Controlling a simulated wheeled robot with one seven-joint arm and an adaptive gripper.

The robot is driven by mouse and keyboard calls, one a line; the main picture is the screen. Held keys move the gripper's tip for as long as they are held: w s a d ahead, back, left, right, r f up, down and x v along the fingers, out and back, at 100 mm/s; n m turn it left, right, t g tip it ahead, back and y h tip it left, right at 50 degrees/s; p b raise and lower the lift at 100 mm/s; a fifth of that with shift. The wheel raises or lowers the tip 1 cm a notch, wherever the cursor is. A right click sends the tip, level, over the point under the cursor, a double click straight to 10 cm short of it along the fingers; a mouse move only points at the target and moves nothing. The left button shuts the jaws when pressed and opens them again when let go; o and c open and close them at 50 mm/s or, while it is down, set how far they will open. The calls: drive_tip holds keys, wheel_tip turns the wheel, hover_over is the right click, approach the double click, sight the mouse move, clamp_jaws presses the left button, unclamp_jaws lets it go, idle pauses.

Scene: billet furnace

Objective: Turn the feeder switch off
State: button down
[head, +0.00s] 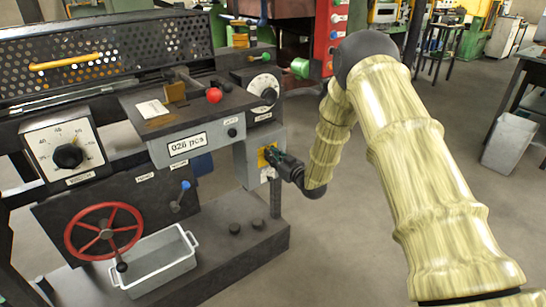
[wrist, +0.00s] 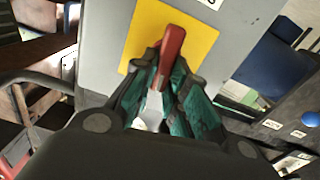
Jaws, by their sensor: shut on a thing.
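The feeder switch shows in the wrist view as a red lever (wrist: 172,48) on a yellow plate (wrist: 198,38), fixed to a grey box. In the head view the yellow plate (head: 263,158) shows on the side of the grey box (head: 247,154), below the machine's bench. My gripper (wrist: 168,80) has its teal-padded fingers on either side of the lever, shut on it. In the head view my gripper (head: 274,157) is at the box and hides the lever. The label above the plate is cut off in the wrist view.
A red handwheel (head: 103,231) and an open metal bin (head: 155,265) are at the lower left. A blue-tipped lever (head: 182,192), a red knob (head: 214,95) and a dial (head: 263,90) are nearby. The floor to the right is open around my arm.

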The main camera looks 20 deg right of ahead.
drive_tip(key=n+b, duration=0.1)
drive_tip(key=n, duration=0.3)
drive_tip(key=a+f+n+b, duration=0.1)
drive_tip(key=n+b, duration=0.1)
drive_tip(key=n, duration=0.3)
drive_tip(key=n+b, duration=0.1)
drive_tip(key=n, duration=0.3)
drive_tip(key=shift+s+a+f, duration=0.35)
drive_tip(key=shift+a+f, duration=0.05)
drive_tip(key=shift+f+n+b, duration=0.15)
drive_tip(key=shift+n+b, duration=0.85)
drive_tip(key=shift+n, duration=0.8)
drive_tip(key=c, duration=1.4)
unclamp_jaws()
drive_tip(key=v, duration=1.2)
